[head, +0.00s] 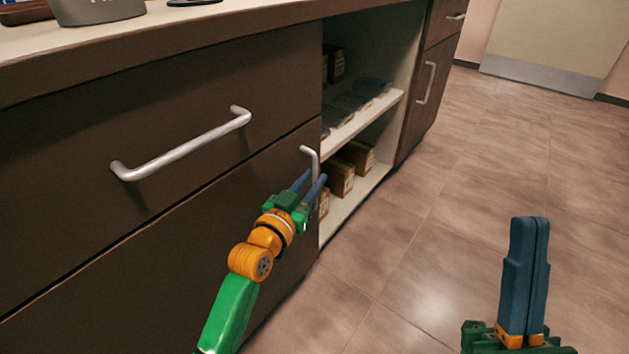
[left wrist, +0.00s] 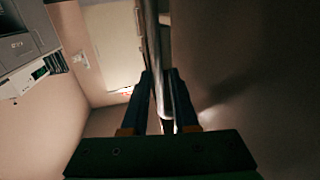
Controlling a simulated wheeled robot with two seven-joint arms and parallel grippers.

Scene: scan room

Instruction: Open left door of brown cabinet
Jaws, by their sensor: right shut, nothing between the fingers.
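The brown cabinet (head: 60,130) fills the left and middle of the head view. Its lower left door (head: 170,255) stands closed, flush with the front, with a silver upright handle (head: 309,153) near its right edge. My left gripper (head: 316,177) is at this handle, one finger on each side; the fingers hide its lower part. In the left wrist view the handle (left wrist: 155,50) runs between the spread fingers of my left gripper (left wrist: 160,75). My right gripper (head: 529,222) is shut and empty, over the floor, away from the cabinet.
A drawer with a long silver handle (head: 185,149) sits above the door. Open shelves (head: 365,120) with boxes are to the right, then another door with a handle (head: 427,82). The tiled floor (head: 430,240) to the right is clear.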

